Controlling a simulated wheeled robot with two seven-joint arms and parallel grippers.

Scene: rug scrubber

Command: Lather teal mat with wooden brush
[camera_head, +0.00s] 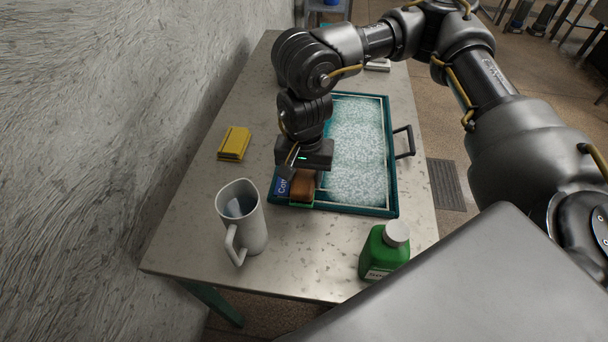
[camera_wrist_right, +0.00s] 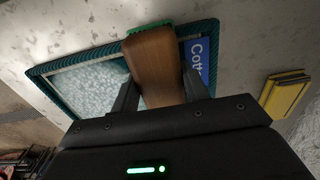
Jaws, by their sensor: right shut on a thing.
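The teal mat (camera_head: 391,200) lies in the middle of the table, its inner field covered in white, foamy speckle; it also shows in the right wrist view (camera_wrist_right: 50,92). The wooden brush (camera_head: 302,188) is at the mat's near left corner, with a strip of green at its base. In the right wrist view its brown wooden body (camera_wrist_right: 153,62) sits between the fingers. My right gripper (camera_head: 296,172) is shut on the brush from above. Whether the bristles touch the mat is hidden. My left gripper is not in view.
A blue label (camera_head: 283,186) lies beside the brush. A dark handle (camera_head: 404,142) sticks out right. A wall borders the table's left.

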